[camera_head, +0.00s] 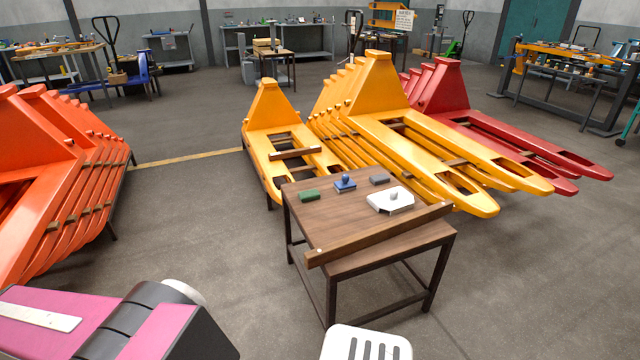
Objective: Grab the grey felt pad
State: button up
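A small dark grey block-like pad (379,179), which looks like the grey felt pad, lies near the back right of a small brown wooden table (340,226). A green block (309,196) lies further left on the same table. Nothing covers the pad. I cannot make out my gripper's fingers. Parts of what looks like my own body show at the bottom edge, apart from the table.
A raised wooden bar (380,235) runs along the table's front edge. Yellow fork frames (400,135) stand close behind the table, with red ones (445,95) at right. Orange frames (50,190) stand at left. The floor left and right of the table is clear.

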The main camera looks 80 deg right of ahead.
aim_at(379, 179)
jog(key=j+z, duration=0.25)
jog(key=z, duration=0.2)
jog(key=j+z, duration=0.2)
jog(key=z, duration=0.25)
